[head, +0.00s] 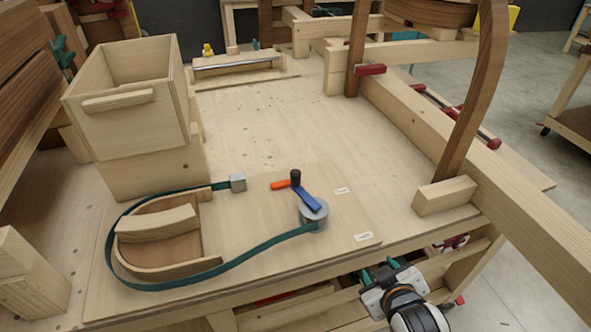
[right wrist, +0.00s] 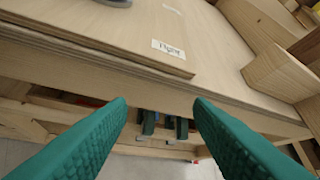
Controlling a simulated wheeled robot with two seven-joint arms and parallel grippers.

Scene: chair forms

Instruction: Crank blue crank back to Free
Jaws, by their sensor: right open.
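The blue crank (head: 307,199) lies on top of a grey ratchet drum (head: 314,216) on the wooden board. Its arm points up-left, with a black knob (head: 295,178) at its outer end and an orange lever (head: 281,185) beside the knob. A small label (head: 341,191) lies up-right of the drum, too small to read. The "Tight" label (right wrist: 169,49) is near the board's front corner, also in the head view (head: 363,237). My right gripper (head: 378,269) is open and empty beyond the front edge, apart from the crank; its green fingers show in the right wrist view (right wrist: 160,108).
A green strap (head: 262,247) runs from the drum around a curved wooden form (head: 165,270) to a metal block (head: 238,182). A wooden box (head: 130,125) stands at left. A long beam (head: 450,150) and block (head: 445,196) bound the right. The board's middle is clear.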

